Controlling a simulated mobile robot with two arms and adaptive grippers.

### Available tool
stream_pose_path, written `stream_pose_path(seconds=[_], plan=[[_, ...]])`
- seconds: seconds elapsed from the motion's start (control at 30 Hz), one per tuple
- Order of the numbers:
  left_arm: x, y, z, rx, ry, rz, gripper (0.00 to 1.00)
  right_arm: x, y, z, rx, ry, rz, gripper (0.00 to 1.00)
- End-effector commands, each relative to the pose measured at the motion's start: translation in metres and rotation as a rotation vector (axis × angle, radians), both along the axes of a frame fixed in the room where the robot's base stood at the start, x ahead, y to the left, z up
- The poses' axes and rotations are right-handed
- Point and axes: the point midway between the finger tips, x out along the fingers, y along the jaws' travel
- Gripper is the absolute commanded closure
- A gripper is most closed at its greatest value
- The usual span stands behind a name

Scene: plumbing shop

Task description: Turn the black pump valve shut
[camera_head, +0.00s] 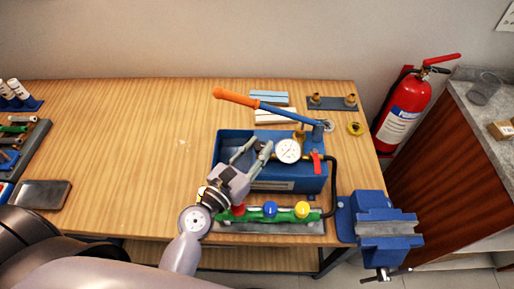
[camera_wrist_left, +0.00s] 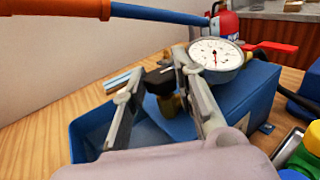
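The black pump valve (camera_wrist_left: 160,79) shows in the left wrist view, on a brass fitting over the pump's blue tank. In the head view my gripper hides it. My left gripper (camera_head: 252,148) reaches over the blue pump tank (camera_head: 315,183). In the left wrist view, its fingers (camera_wrist_left: 158,76) stand apart, one on each side of the black valve. Both fingertips look very close to it; I cannot tell whether they press on it. The white pressure gauge (camera_head: 288,150) is just right of the gripper. My right gripper is not in view.
The orange-gripped pump handle (camera_head: 238,98) slants above the tank. A red lever (camera_head: 317,162) and black hose are on the right. A green manifold (camera_head: 286,216) with coloured knobs lies in front. A blue vise (camera_head: 375,222) is at the front right.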

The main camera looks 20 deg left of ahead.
Motion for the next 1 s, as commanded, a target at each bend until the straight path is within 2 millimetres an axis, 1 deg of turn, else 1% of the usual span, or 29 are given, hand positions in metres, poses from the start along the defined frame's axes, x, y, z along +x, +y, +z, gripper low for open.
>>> stream_pose_path(seconds=[0.03, 0.2, 0.23, 0.57, 0.77, 1.0], plan=[[0.000, 0.000, 0.000, 0.001, 0.000, 0.001, 0.88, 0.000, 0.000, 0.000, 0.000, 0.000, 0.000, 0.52], [0.000, 0.000, 0.000, 0.001, 0.000, 0.001, 0.99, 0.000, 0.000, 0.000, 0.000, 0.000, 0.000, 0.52], [0.000, 0.000, 0.000, 0.001, 0.000, 0.001, 1.00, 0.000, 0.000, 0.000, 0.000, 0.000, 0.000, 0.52], [0.000, 0.002, 0.000, 0.007, -0.002, -0.043, 1.00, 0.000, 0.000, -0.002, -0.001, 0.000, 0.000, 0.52], [0.001, 0.003, -0.001, 0.008, -0.004, -0.157, 1.00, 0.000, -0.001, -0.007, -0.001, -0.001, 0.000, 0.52], [0.004, 0.006, -0.002, 0.009, -0.005, -0.368, 1.00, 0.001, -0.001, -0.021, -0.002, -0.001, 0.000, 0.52]])
